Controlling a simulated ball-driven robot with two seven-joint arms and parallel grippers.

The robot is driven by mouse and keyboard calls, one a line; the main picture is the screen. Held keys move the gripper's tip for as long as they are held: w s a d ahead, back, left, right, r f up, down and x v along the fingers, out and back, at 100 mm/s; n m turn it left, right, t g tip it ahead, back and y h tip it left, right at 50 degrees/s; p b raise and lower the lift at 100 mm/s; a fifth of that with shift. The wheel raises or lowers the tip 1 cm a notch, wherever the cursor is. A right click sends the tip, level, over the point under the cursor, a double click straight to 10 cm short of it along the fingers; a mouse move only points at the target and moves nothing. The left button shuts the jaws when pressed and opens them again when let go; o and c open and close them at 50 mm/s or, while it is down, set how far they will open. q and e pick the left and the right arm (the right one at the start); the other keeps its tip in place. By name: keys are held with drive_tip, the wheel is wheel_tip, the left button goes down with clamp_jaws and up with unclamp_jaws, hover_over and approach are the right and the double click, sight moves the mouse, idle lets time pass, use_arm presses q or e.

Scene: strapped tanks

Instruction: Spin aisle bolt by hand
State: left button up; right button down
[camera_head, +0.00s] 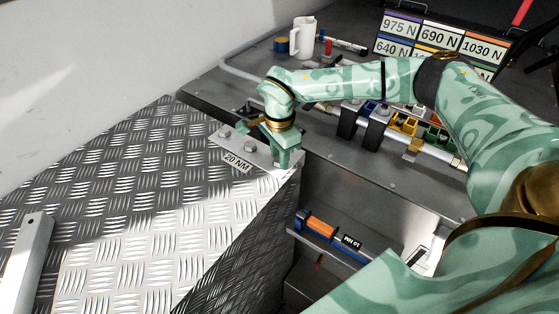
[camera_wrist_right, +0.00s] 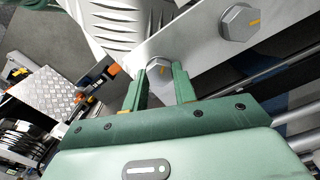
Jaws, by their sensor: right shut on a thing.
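A grey metal plate (camera_head: 213,139) with a "20 NM" label (camera_head: 237,162) lies at the edge of the checker-plate surface. Bolt heads (camera_head: 224,132) show on it in the head view. My right gripper (camera_head: 286,158) points down at the plate's right end. A second hex bolt (camera_wrist_right: 240,22), also with an orange mark, stands clear of the fingers farther along the plate (camera_wrist_right: 195,38). In the head view my gripper hides the gripped bolt. My left gripper is not in view.
The checker-plate surface (camera_head: 130,215) fills the left, with a light metal bar (camera_head: 25,262) on it. A grey bench (camera_head: 340,182) behind carries a white jug (camera_head: 303,38) and coloured clamps (camera_head: 404,123). A tool labelled "10 NM" (camera_head: 322,225) lies in a recess below.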

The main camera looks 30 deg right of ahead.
idle(0.5)
drive_tip(key=shift+r+n+p, duration=0.15)
drive_tip(key=shift+n+p, duration=0.55)
drive_tip(key=shift+p, duration=0.05)
drive_tip(key=shift+n+p, duration=0.3)
drive_tip(key=shift+n, duration=0.4)
drive_tip(key=shift+n+p, duration=0.9)
drive_tip(key=shift+n, duration=0.5)
